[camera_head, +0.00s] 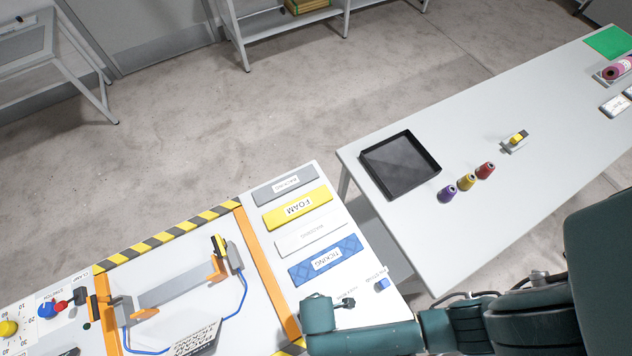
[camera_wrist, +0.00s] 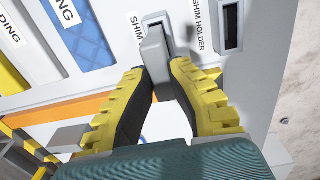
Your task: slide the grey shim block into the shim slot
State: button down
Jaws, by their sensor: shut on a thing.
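In the wrist view, my gripper (camera_wrist: 158,72) has its yellow-and-black fingers closed on the grey shim block (camera_wrist: 154,52). The block's far end is at the shim slot (camera_wrist: 157,18), a small framed opening beside the label reading SHIM. The block covers much of the opening, and a dark strip of it shows on the right. I cannot tell whether the block's tip is inside the slot or just above it. To the right is the dark, empty-looking shim holder opening (camera_wrist: 231,28). In the head view, my arm hides the gripper and block.
An orange strip (camera_head: 268,270) borders the work area, with a clamp bar (camera_head: 178,287). A black tray (camera_head: 400,164) and thread spools stand on the right table.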

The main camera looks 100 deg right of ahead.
jog(key=shift+f+b, duration=1.45)
jog(key=shift+f, duration=0.9)
jog(key=c, duration=1.1)
grip_release()
jog(key=shift+c, duration=0.2)
jog(key=shift+r, duration=0.1)
notch_tip(320, 180, up, 12)
jog(key=shift+a, duration=0.1)
